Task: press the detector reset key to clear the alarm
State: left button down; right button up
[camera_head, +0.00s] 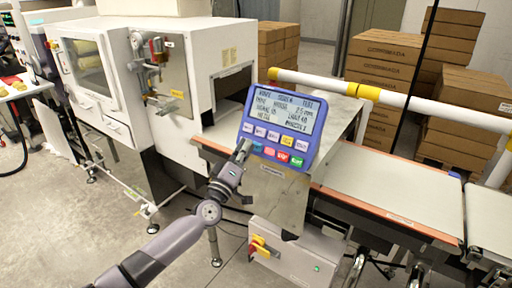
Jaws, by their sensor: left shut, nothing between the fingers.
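The detector's blue control panel (284,126) stands tilted at the middle of the head view, with a lit text screen (283,110) above two rows of keys. The upper row has several pale keys (273,135). The lower row shows a bluish key (257,148), a pink key (270,151), a red key (283,156) and a green key (297,161). The key labels are too small to read surely, so I cannot tell which is reset. My left gripper (242,151) is shut and empty at the panel's lower left corner; whether it touches is unclear. My right gripper is out of view.
A steel housing (265,196) carries the panel. The conveyor belt (390,185) runs to the right, with a yellow-and-white rail (397,98) behind it. A white machine (180,80) stands left. A box with a red-and-yellow switch (259,247) sits below. Cartons (387,60) stack behind.

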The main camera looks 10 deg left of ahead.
pick_arm(q)
jog(key=shift+w+f, duration=0.1)
jog(key=shift+w+d+f, duration=0.1)
jog(key=shift+w+d, duration=0.05)
jog(key=shift+w, duration=0.1)
jog(key=shift+w+d+f+b, duration=0.15)
jog(key=shift+w+b, duration=0.2)
jog(key=shift+b, duration=0.2)
dwell(0.5)
dwell(0.4)
jog(key=shift+s+a+r+p, duration=0.25)
jog(key=shift+s+p, duration=0.2)
jog(key=shift+p, duration=0.25)
jog(key=shift+s+r, duration=0.1)
jog(key=shift+s, duration=0.2)
